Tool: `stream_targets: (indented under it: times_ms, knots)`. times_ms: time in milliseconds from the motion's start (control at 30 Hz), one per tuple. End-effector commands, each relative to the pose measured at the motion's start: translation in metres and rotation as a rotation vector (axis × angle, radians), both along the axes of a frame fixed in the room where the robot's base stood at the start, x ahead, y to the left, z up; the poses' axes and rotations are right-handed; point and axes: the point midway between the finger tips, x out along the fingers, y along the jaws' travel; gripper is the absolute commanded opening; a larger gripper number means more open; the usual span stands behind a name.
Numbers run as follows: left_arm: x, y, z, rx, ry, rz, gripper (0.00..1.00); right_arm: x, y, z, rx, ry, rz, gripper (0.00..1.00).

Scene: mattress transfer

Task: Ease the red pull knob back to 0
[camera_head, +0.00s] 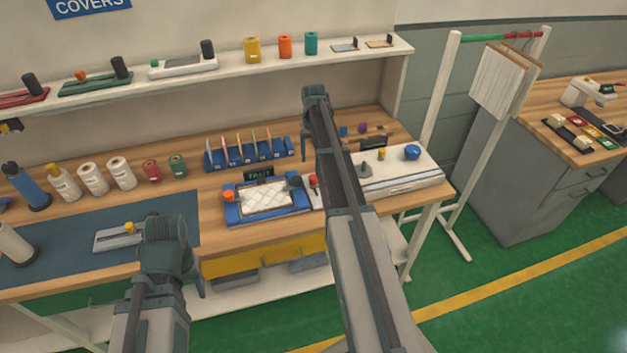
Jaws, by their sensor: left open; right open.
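A small red knob (313,180) stands at the right end of the blue fixture, close beside my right arm, which hides part of the area there. I cannot read a scale or a 0 by it. The blue fixture (236,213) holds a white quilted pad (265,197) and has an orange-red knob (229,196) at its left. My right gripper (315,92) is open and empty, beyond the fixture and high over the back of the bench. My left gripper (170,232) is open, above the front of the blue mat, apart from both knobs.
A white machine (405,182) with a blue knob stands right of my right arm. A blue rack (248,160) and a dark display (259,174) stand behind the fixture. Rolls and bottles line the left. A white shelf (225,67) spans the back.

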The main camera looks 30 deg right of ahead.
Motion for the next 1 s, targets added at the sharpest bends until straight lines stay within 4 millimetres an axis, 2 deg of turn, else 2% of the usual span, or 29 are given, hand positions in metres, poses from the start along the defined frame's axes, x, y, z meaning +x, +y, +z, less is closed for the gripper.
stream_targets:
  times_ms: [33, 600, 733, 1000]
  knots:
    - [0.0, 0.0, -0.015, 0.0, 0.0, -0.001, 0.5, 0.0, 0.0, -0.015, 0.0, 0.0, 0.0, 0.69]
    - [0.0, 0.0, -0.09, 0.0, 0.0, 0.001, 0.5, 0.0, 0.0, -0.09, 0.0, 0.0, 0.0, 0.69]
    - [0.0, 0.0, -0.097, 0.0, 0.0, 0.001, 0.5, 0.0, 0.0, -0.096, 0.0, 0.0, 0.0, 0.69]
    - [0.0, 0.0, -0.096, 0.0, 0.0, 0.001, 0.5, 0.0, 0.0, -0.096, 0.0, 0.0, 0.0, 0.69]
